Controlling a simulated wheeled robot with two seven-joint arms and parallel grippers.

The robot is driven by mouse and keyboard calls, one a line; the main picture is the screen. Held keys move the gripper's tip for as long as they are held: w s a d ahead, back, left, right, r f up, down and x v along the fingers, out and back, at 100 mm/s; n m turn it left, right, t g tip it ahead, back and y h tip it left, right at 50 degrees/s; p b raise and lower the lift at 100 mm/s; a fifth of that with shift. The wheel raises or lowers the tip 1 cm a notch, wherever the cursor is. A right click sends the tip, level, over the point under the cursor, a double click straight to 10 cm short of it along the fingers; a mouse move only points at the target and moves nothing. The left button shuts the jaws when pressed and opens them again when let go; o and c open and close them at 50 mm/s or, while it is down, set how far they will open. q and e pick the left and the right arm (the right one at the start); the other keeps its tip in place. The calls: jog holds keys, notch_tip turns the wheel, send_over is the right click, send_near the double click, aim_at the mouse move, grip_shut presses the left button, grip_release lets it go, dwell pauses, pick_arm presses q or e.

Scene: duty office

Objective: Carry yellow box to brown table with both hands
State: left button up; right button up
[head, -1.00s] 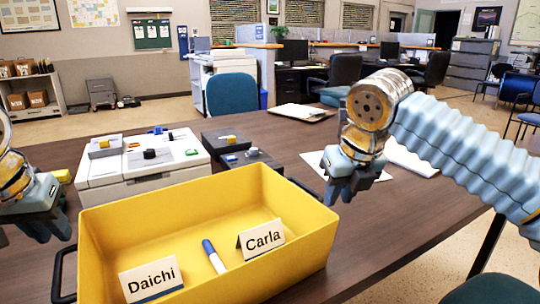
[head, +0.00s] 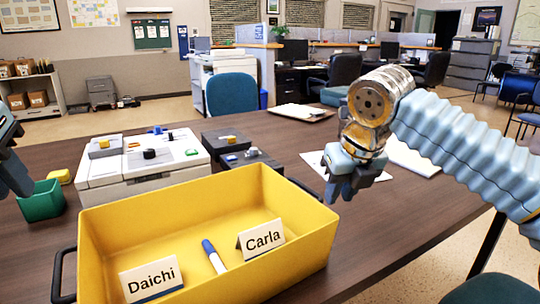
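The yellow box (head: 205,195) is an open tray with slanted walls on the dark brown table (head: 425,205) in front of me. It holds a "Daichi" name card (head: 151,281), a "Carla" name card (head: 261,240) and a blue-capped marker (head: 213,256). A black handle (head: 60,277) shows at its left end and another (head: 304,188) at its right end. My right gripper (head: 346,188) points down just beyond the right handle and appears apart from it. My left gripper (head: 14,178) is partly cut off at the left edge, away from the box. Neither gripper's finger opening is clear.
Behind the box stand a white device with knobs (head: 140,160) and dark grey boxes (head: 245,155). A green container (head: 41,202) and a yellow object (head: 60,176) are at left. Paper (head: 410,158) and a clipboard (head: 303,112) lie farther back. A blue chair (head: 232,94) stands beyond.

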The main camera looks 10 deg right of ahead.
jog(key=v, duration=1.1)
jog(key=shift+r, duration=0.2)
jog(key=shift+s, duration=0.25)
